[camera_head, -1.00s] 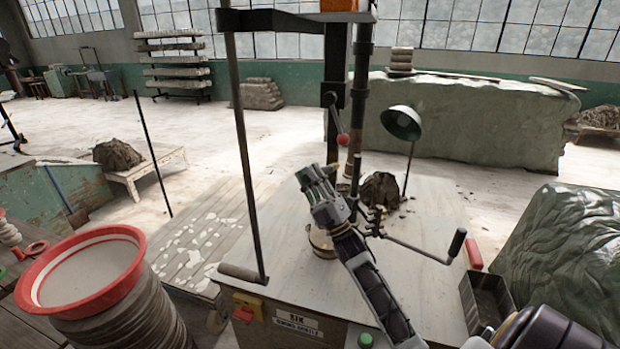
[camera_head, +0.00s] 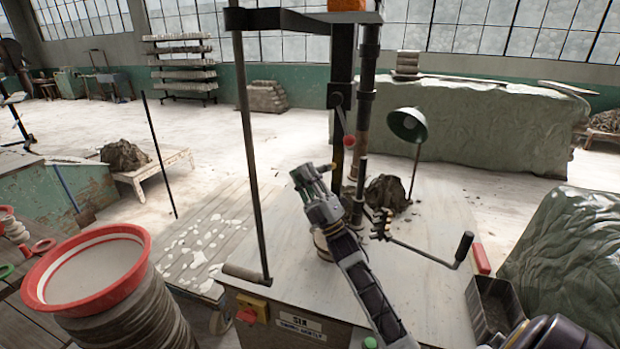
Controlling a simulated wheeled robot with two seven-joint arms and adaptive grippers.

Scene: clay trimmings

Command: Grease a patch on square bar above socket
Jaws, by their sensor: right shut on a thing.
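I cannot make out for sure a socket or any grease on the bar. My right gripper (camera_head: 303,176) is in front of and left of the bar's lower part, apart from it as far as I can tell. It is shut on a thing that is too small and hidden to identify. A pale round tin (camera_head: 319,241) stands on the table, partly behind my right arm. My left gripper is out of view.
The pale work table (camera_head: 285,275) carries a crank handle (camera_head: 440,258), a dark clay lump (camera_head: 387,193) and a green lamp (camera_head: 407,125). A thin upright rod (camera_head: 250,150) stands at its left. A red-rimmed tub (camera_head: 90,275) is at lower left, a black tray (camera_head: 492,305) at right.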

